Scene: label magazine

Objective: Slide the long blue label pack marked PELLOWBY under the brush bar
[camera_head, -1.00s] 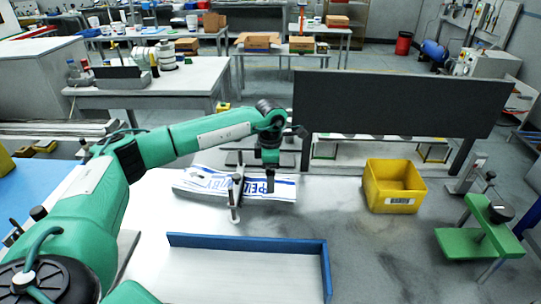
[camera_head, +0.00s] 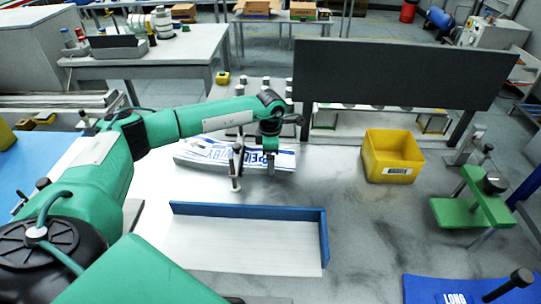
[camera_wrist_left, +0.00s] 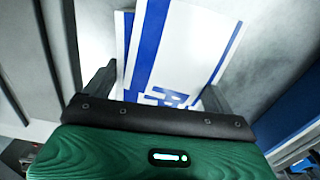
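The PELLOWBY label pack (camera_head: 205,150) lies flat on the light table in the head view, white with blue stripes and blue lettering. It also shows in the wrist view (camera_wrist_left: 190,45). My left gripper (camera_head: 253,179) is over the pack, its arm hiding the middle of the lettering. In the wrist view its two fingers (camera_wrist_left: 157,92) stand well apart, with part of the pack showing between them. I cannot tell whether they touch it. A long dark panel (camera_head: 400,72) on legs stands behind; I cannot tell if it is the brush bar. My right gripper is not in view.
A blue-edged tray (camera_head: 250,210) lies in front of the pack. A yellow bin (camera_head: 392,157) stands to the right, and a green stand (camera_head: 470,208) beyond it. A blue panel marked LONG (camera_head: 450,291) is at bottom right. The grey surface between tray and bin is clear.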

